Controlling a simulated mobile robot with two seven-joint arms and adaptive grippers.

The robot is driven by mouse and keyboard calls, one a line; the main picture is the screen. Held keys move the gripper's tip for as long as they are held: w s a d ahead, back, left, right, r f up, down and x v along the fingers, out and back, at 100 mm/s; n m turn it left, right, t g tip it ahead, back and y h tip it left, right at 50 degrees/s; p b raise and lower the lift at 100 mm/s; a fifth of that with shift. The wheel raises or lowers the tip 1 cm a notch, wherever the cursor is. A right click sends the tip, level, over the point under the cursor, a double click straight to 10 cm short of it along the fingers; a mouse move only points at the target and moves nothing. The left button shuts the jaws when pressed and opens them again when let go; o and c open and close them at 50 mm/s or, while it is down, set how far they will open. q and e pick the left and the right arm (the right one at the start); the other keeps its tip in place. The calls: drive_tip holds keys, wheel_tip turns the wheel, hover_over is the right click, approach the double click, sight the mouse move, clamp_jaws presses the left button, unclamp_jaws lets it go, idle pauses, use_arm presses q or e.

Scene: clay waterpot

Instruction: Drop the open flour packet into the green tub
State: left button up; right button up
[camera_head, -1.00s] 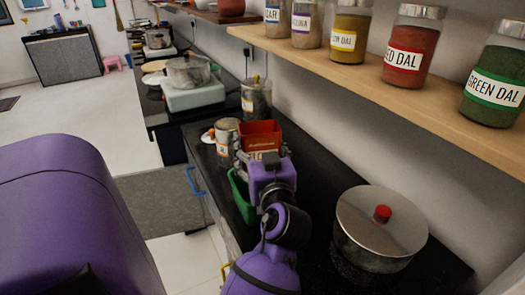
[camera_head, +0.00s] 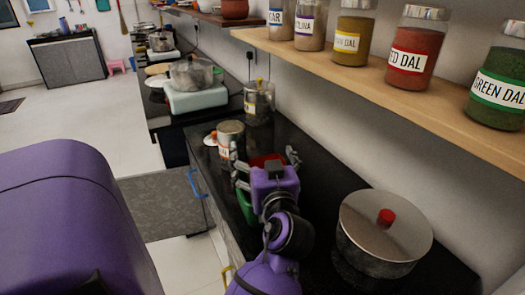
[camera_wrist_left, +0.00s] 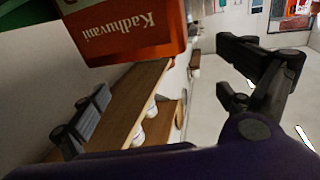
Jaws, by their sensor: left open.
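The red flour packet (camera_head: 265,159) shows between my left gripper's fingers in the head view, with only its upper part visible. In the left wrist view the packet (camera_wrist_left: 132,30) is a red box with upside-down "Kadhuvani" lettering at the top edge, clear of both fingers. The green tub (camera_head: 244,204) is mostly hidden behind my left gripper and wrist; one side shows. My left gripper (camera_head: 264,155) is open, its fingers spread wide on either side of the packet. Whether the packet rests in the tub cannot be seen. My right gripper is not in view.
A labelled tin (camera_head: 229,137) and a lidded glass jar (camera_head: 258,101) stand behind the gripper on the dark counter (camera_head: 316,180). A lidded steel pot (camera_head: 382,232) stands at the right. A wooden shelf (camera_head: 385,92) with labelled jars overhangs the wall side.

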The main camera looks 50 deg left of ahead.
use_arm(q)
drive_tip(key=v, duration=0.7)
idle(0.4)
